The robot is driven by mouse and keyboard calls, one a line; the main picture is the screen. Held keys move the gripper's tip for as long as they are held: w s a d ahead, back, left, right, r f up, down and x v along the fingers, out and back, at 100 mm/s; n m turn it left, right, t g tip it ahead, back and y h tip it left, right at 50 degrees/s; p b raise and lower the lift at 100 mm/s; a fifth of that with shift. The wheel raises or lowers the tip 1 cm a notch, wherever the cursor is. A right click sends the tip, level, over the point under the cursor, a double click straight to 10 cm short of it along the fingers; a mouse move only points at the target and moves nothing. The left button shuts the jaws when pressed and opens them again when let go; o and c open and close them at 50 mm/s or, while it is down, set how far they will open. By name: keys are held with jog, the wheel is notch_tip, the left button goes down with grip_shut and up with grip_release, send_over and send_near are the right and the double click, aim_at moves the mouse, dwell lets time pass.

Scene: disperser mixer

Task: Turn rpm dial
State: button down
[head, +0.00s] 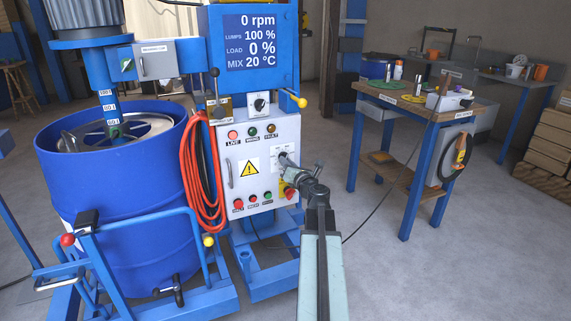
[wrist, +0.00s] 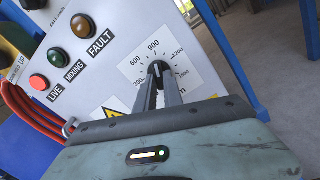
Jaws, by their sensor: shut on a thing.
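The rpm dial (wrist: 157,67) is a small dark knob on a white scale plate marked 600, 900 and 1200, on the grey control panel (head: 233,156). My gripper (wrist: 161,79) has its two fingers on either side of the knob, shut on it. The fingers hide part of the knob and lower scale. In the head view my gripper (head: 287,162) reaches the panel's right side, below the lamps, and covers most of the dial. The screen (head: 250,42) above reads 0 rpm, lumps 100 %, load 0 % and mix 20 °C.
Red, green and amber lamps (wrist: 86,24) sit beside the dial. Another knob (head: 259,103) is above the panel. Red hose (head: 198,175) hangs left, by the blue drum (head: 75,190).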

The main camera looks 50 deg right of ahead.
jog(key=shift+a, duration=0.15)
dwell(0.4)
jog(key=c, duration=1.5)
grip_release()
jog(key=shift+o, duration=0.2)
jog(key=v, duration=0.7)
jog(key=shift+s, duration=0.3)
jog(key=shift+a+f, duration=0.1)
